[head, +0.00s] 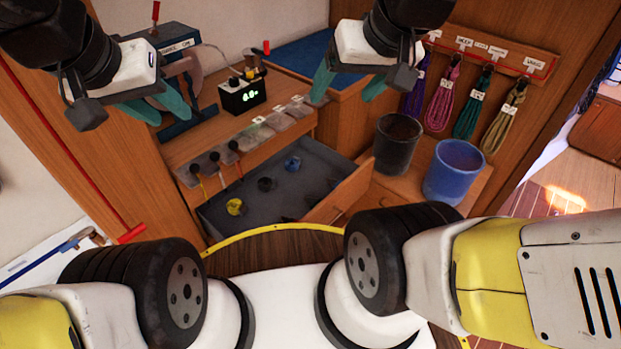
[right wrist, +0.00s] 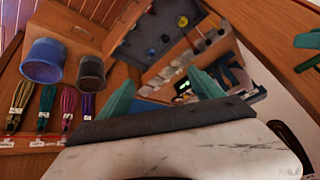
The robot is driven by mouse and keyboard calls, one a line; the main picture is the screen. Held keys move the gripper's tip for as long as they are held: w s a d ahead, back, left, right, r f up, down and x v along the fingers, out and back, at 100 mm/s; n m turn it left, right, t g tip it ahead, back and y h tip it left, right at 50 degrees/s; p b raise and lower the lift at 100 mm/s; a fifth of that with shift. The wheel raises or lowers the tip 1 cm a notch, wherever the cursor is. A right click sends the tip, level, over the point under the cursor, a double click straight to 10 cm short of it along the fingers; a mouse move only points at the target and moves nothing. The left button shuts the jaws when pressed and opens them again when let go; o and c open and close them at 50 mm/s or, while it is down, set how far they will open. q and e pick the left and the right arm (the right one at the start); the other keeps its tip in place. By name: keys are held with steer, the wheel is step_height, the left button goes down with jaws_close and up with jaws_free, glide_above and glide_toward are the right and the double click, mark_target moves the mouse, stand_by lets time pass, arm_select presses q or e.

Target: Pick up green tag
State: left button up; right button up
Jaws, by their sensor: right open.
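I cannot make out a green tag for certain. A row of small clear-lidded bins (head: 277,119) runs along the bench edge, and one shows a faint pale green patch (head: 258,121), too small to identify. My right gripper (head: 346,92) is open and empty, above the bench's right end near the blue-topped surface. Its teal fingers are spread in the right wrist view (right wrist: 163,92). My left gripper (head: 165,112) has its teal fingers apart and empty, in front of the blue clamp-like tool (head: 196,122). Its fingers also show at the right wrist view's right edge (right wrist: 307,52).
An open drawer (head: 285,170) holds yellow, black and blue coils. A black bin (head: 397,140) and a blue bin (head: 455,170) stand right of it. Labelled coiled ropes (head: 470,107) hang from a rack behind. A small black display box (head: 243,97) stands on the bench.

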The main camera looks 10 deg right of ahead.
steer(key=w+f+n+g, duration=0.1)
steer(key=w+f, duration=0.2)
steer(key=w, duration=0.4)
steer(key=w+f+n+g, duration=0.1)
steer(key=w+f, duration=0.3)
steer(key=w, duration=0.2)
steer(key=n+g+h, duration=0.2)
steer(key=n+g, duration=0.1)
glide_above(314, 203)
steer(key=d, duration=0.2)
step_height(314, 203, down, 26)
steer(key=shift+n+g, duration=0.6)
steer(key=shift+n, duration=0.3)
steer(key=f, duration=0.6)
steer(key=s+f, duration=0.1)
steer(key=f, duration=0.6)
steer(key=s+f, duration=0.1)
steer(key=f, duration=0.5)
steer(key=shift+f, duration=0.15)
steer(key=f, duration=0.7)
steer(key=shift+w+a, duration=0.15)
steer(key=shift+w, duration=0.25)
steer(key=c, duration=1.5)
